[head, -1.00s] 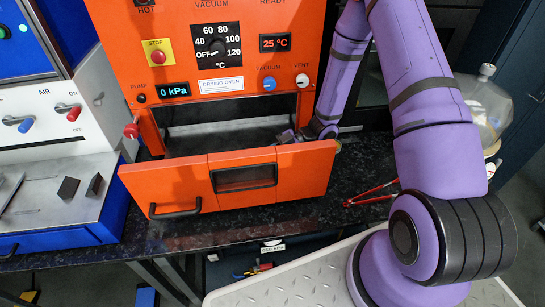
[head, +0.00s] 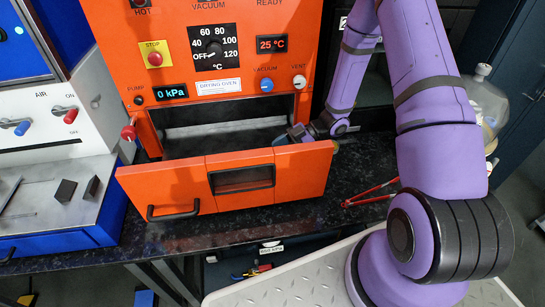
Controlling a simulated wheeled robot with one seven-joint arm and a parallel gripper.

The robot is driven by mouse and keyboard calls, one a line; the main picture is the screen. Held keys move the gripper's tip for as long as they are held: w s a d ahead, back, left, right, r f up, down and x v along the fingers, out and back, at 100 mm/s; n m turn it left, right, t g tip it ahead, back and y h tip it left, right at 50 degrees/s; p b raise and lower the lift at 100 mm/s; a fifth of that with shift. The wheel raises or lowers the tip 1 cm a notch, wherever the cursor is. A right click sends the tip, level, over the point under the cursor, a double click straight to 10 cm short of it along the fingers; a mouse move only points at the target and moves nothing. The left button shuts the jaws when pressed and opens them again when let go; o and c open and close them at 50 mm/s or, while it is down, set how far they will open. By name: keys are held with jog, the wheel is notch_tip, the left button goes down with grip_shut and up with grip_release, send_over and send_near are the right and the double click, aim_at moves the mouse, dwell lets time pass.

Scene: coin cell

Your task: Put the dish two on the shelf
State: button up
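The orange drying oven (head: 215,20) stands on the dark bench with its door (head: 165,187) swung down and open. The oven's dark chamber (head: 205,125) shows above the door, and its shelf is hard to make out. My gripper (head: 287,137) is at the right side of the oven opening, just behind the door's upper edge. Its fingertips are mostly hidden by the door, so I cannot see whether it is open or shut or holds anything. I cannot make out dish two in this view.
Red tongs (head: 370,195) lie on the bench right of the door. A clear bottle (head: 487,100) stands at the far right. A white and blue machine (head: 50,190) with small dark blocks stands at the left. The door handle (head: 173,212) sticks out in front.

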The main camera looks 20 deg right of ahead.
jog(key=v, duration=0.7)
jog(key=shift+d, duration=0.2)
